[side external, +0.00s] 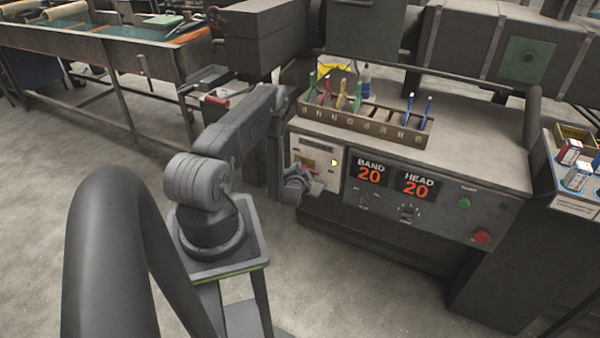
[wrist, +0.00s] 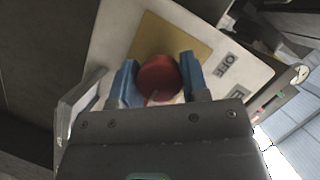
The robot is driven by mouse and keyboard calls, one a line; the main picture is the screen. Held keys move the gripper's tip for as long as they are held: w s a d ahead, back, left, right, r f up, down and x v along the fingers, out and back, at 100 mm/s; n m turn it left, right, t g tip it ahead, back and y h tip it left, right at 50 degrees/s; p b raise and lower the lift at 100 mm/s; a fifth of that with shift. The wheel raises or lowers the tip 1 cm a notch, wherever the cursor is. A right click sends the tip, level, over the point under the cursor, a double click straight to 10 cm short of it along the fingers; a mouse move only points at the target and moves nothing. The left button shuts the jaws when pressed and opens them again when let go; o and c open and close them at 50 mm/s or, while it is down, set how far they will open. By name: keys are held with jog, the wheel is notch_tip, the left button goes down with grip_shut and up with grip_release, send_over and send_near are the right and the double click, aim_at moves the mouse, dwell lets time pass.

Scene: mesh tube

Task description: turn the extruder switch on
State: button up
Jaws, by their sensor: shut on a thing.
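The extruder switch shows in the wrist view as a round red knob (wrist: 158,76) on a yellow square plate (wrist: 175,35), set in a pale panel (wrist: 115,35). A small dark label (wrist: 228,65), seemingly OFF, sits to the right of the knob, with a second label partly cut off below it. My gripper (wrist: 160,84) has its blue fingertips on either side of the knob, shut on it. In the side view my gripper (side external: 312,184) is at the lower part of the pale panel (side external: 322,150), and my wrist mostly hides the knob.
The console beside the panel shows BAND 20 (side external: 370,173) and HEAD 20 (side external: 415,185) displays, with a green button (side external: 464,202) and a red button (side external: 481,237) farther right. A tool rack (side external: 365,125) stands on the console top. A small yellow light (side external: 334,162) shows on the panel.

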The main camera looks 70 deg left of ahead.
jog(key=o, duration=0.9)
jog(key=v, duration=1.3)
jog(key=shift+s+d+r, duration=0.15)
jog(key=shift+d+r, duration=0.1)
jog(key=shift+d, duration=0.1)
